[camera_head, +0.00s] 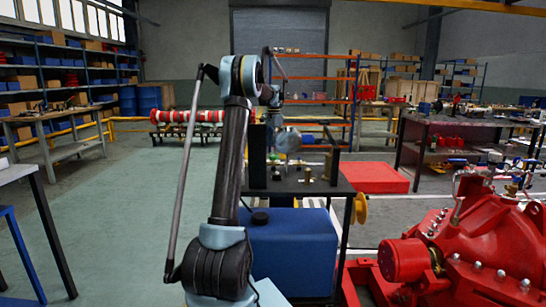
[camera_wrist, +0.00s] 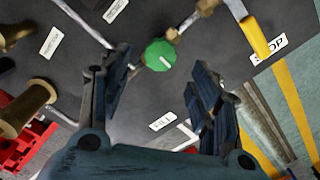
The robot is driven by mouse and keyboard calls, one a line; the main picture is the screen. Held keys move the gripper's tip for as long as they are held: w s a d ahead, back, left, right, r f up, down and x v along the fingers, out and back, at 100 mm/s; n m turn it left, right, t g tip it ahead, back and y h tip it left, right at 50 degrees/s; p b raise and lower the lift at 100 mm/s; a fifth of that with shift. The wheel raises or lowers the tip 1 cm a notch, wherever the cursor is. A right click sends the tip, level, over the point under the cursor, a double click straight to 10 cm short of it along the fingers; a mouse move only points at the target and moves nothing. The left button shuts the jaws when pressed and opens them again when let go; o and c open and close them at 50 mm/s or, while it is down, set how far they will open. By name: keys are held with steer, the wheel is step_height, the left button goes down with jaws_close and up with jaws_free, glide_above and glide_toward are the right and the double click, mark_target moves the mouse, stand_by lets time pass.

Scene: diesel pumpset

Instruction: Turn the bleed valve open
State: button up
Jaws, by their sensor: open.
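A green knob (camera_wrist: 160,55) sits on a pipe fitting over a dark panel (camera_wrist: 130,100) in the wrist view. It lies between the tips of my open gripper (camera_wrist: 160,72), with a gap to each finger, so nothing is gripped. I cannot tell for sure from the labels that this knob is the bleed valve. A yellow lever (camera_wrist: 256,36) is at the upper right, beside a label reading STOP (camera_wrist: 269,49).
Brass fittings (camera_wrist: 28,108) stand at the left of the wrist view. A blue tank (camera_head: 292,250) is under the bench in the head view. A large red pump (camera_head: 480,250) stands at the right. Green floor (camera_head: 110,230) is clear at the left.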

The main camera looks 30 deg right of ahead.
mark_target(273, 156)
steer(key=shift+f, duration=2.85)
